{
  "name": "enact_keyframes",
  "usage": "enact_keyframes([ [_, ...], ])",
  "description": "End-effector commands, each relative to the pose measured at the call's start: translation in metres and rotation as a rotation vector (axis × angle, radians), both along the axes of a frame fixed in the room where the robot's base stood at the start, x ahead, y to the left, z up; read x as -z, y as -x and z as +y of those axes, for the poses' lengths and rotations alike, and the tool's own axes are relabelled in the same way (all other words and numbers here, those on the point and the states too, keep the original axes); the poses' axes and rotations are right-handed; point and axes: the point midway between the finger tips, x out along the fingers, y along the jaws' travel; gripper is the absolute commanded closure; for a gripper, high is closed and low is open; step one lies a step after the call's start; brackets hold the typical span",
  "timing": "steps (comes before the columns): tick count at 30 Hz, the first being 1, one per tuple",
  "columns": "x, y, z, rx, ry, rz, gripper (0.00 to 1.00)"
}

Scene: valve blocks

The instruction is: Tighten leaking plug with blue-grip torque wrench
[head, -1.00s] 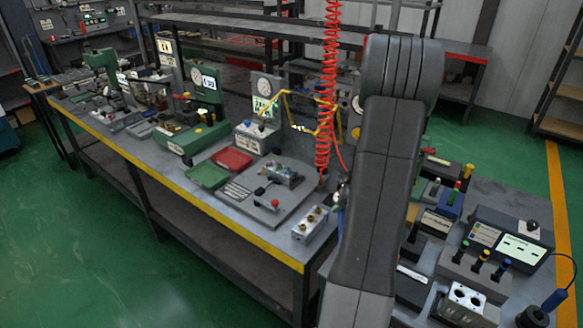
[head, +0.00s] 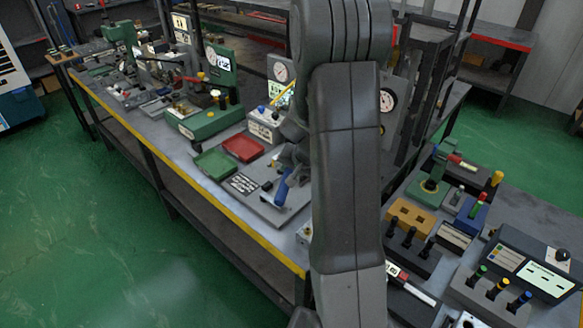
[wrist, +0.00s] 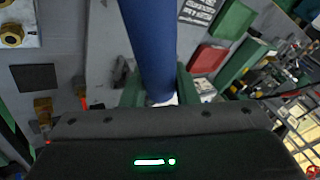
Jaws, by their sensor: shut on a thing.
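The torque wrench's blue grip (wrist: 152,45) runs up from between my gripper's green fingers (wrist: 160,88) in the wrist view. My gripper is shut on it. In the head view the blue grip (head: 283,187) hangs tilted over the grey work plate (head: 262,209), with my gripper (head: 288,158) partly hidden behind my arm. The wrench's working end is not clear in either view. Brass fittings (wrist: 43,106) show at the lower left of the wrist view. I cannot tell which plug leaks. The valve block on the plate is mostly covered by the wrench and my arm.
A green tray (head: 215,165) and a red tray (head: 243,148) lie left of the plate. A silver block with brass plugs (wrist: 14,34) is at the wrist view's upper left. Gauge stands fill the bench behind. The right bench (head: 408,218) is crowded with tools.

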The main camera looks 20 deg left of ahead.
Motion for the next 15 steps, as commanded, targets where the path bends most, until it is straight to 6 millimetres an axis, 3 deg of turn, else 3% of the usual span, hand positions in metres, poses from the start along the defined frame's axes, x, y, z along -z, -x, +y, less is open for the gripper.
enact_keyframes([
  [11, 0.001, 0.0, 0.0, -0.004, -0.002, -0.006, 1.0],
  [15, 0.011, 0.0, -0.001, -0.005, -0.001, -0.006, 1.0],
])
